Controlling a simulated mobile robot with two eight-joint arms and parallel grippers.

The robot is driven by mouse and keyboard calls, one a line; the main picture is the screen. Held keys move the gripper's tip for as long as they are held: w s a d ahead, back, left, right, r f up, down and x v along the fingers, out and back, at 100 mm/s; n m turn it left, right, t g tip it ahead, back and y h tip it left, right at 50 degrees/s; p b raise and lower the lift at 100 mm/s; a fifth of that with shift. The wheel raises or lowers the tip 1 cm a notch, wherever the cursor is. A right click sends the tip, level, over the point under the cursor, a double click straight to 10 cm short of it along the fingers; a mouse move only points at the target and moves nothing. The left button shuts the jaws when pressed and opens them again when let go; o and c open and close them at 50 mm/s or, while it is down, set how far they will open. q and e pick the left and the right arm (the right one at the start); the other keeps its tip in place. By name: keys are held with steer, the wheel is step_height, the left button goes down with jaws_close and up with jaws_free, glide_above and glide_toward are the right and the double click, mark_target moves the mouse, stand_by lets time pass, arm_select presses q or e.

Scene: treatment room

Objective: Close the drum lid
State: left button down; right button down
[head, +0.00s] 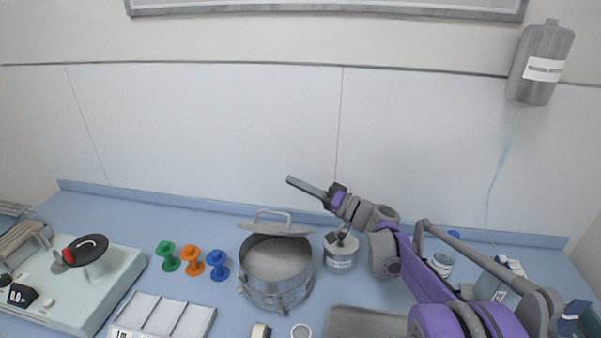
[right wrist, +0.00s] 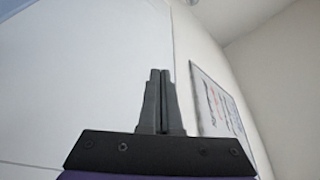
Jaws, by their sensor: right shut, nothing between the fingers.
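The metal drum (head: 277,275) stands on the blue counter in the middle of the head view. Its lid (head: 274,229) with a grey handle is raised at the drum's back edge, and the drum's mouth is open toward me. My right gripper (head: 290,181) is above and a little to the right of the lid, apart from it, pointing up and left. Its fingers are shut with nothing between them, and they also show together in the right wrist view (right wrist: 160,75) against the wall. My left gripper is not in view.
A smaller metal jar (head: 340,251) stands right of the drum. Green (head: 167,256), orange (head: 191,262) and blue (head: 217,265) spools stand to its left. A white divided tray (head: 163,318), a tape roll (head: 300,331) and a grey tray (head: 368,322) lie in front. An infusion bottle (head: 540,63) hangs at right.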

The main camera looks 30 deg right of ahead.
mark_target(292, 227)
steer(key=s+a+f+n+y, duration=0.1)
steer(key=s+n, duration=0.1)
steer(key=s+a+f+n+y, duration=0.1)
steer(key=s+a+n, duration=0.1)
steer(key=s+a+f+n+g+y, duration=0.1)
steer(key=s+n, duration=0.1)
steer(key=n, duration=0.1)
steer(key=shift+a+f+b, duration=0.1)
steer(key=shift+a+b, duration=0.2)
steer(key=shift+s+a+f+n+g+y+b, duration=0.6)
steer(key=shift+s+f+n, duration=0.25)
steer(key=shift+f+n, duration=0.65)
steer(key=shift+s+a+f+n+g+y+b, duration=0.4)
steer(key=shift+s+a+f+n+b, duration=0.35)
steer(key=shift+f+n, duration=0.7)
steer(key=shift+s+a+f+n+g+y+b, duration=0.5)
steer(key=shift+s+f+n+b, duration=0.35)
steer(key=shift+f+n, duration=0.65)
steer(key=shift+s, duration=0.1)
